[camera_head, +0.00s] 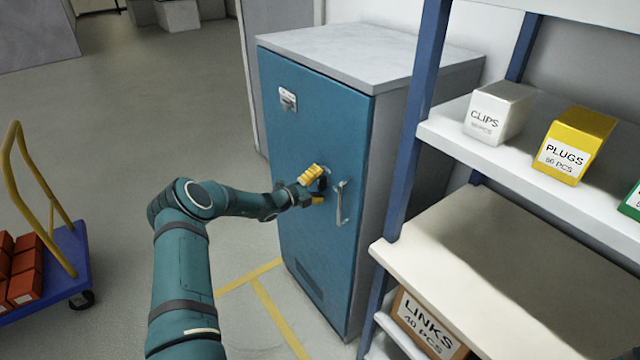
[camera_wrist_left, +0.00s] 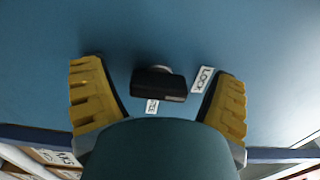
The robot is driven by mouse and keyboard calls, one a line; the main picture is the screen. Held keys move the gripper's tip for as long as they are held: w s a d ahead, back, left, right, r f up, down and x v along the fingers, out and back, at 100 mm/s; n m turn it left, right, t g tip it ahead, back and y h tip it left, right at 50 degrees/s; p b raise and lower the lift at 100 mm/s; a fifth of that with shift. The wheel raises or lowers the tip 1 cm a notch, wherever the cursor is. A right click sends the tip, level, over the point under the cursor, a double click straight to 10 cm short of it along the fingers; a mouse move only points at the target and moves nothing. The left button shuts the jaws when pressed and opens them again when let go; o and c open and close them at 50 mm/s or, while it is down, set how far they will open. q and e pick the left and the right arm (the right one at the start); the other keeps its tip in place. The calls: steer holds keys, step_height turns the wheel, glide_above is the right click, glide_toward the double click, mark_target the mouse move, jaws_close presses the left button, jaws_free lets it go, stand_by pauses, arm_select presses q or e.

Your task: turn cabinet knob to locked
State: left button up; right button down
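The blue cabinet (camera_head: 315,110) stands ahead with its door closed. In the left wrist view the black knob (camera_wrist_left: 160,84) sits on the blue door, its bar lying nearly level across the picture. A white LOCK label (camera_wrist_left: 203,79) is to its right, and a second label (camera_wrist_left: 152,106), partly covered, is just below it. My left gripper (camera_head: 318,186) is at the door, its yellow fingers apart. In the wrist view the open fingers (camera_wrist_left: 160,88) are on either side of the knob, with gaps between. The gripper mostly hides the knob in the head view.
A metal door handle (camera_head: 341,203) is just right of the gripper. A shelf rack (camera_head: 415,130) with boxes, including a yellow PLUGS box (camera_head: 574,146), stands close on the right. A blue cart (camera_head: 55,285) is at the left. The floor between is clear.

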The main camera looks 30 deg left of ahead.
arm_select(q)
steer(key=shift+s, duration=0.1)
steer(key=v, duration=1.1)
steer(key=shift+s, duration=0.4)
steer(key=s+d+f+m+g+h, duration=0.1)
steer(key=s+d+f+m+g, duration=0.25)
steer(key=d+m, duration=0.4)
steer(key=s+d+f+m+g, duration=0.3)
steer(key=d+f+m+g, duration=0.2)
steer(key=d, duration=0.6)
steer(key=s+d+f+m+g+h, duration=0.1)
steer(key=s+d+f+m+g, duration=0.25)
steer(key=d+m, duration=0.45)
steer(key=s+d+m+g+y, duration=0.1)
steer(key=s+d+m, duration=0.4)
steer(key=m, duration=0.8)
steer(key=s+d+f+m+g+y, duration=0.1)
steer(key=s+d+m+y, duration=0.3)
steer(key=s+m, duration=0.5)
steer(key=d+m, duration=0.2)
steer(key=m, duration=0.3)
steer(key=shift+s+d+g+b, duration=0.25)
steer(key=shift+d+g+b, duration=0.05)
steer(key=shift+d, duration=0.05)
